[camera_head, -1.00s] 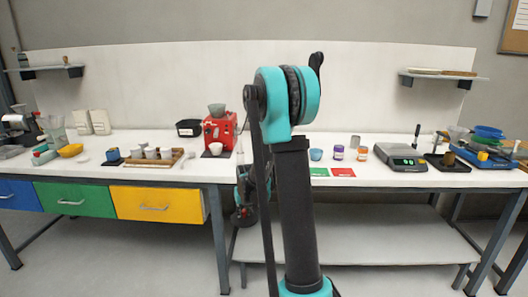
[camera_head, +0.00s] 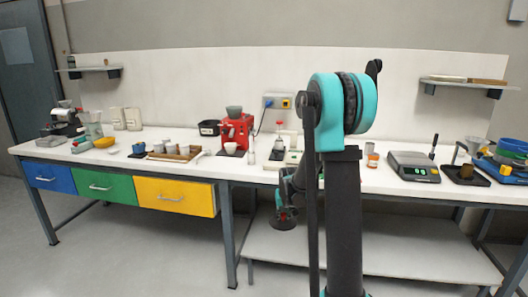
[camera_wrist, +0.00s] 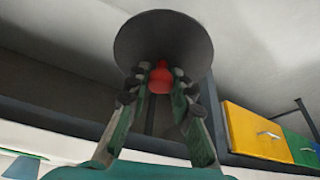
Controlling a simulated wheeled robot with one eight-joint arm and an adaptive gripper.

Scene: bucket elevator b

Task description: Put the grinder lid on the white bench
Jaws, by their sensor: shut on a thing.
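The grinder lid (camera_wrist: 163,38) is a dark round disc with a red knob (camera_wrist: 160,77). My gripper (camera_wrist: 160,88) is shut on the knob in the wrist view. In the head view, my gripper (camera_head: 286,207) hangs low with the lid (camera_head: 283,223), below the bench-top level and in front of the lower shelf. The white bench (camera_head: 215,168) runs across the head view, its top above the lid in the picture. My arm hides part of the bench top right of the middle.
A red coffee machine (camera_head: 237,132), a wooden tray (camera_head: 176,154) with cups and a grey scale (camera_head: 413,167) stand on the bench. Blue, green and yellow drawers (camera_head: 175,196) are under its left side. A lower shelf (camera_head: 400,250) lies beneath the right part. Open floor is at left.

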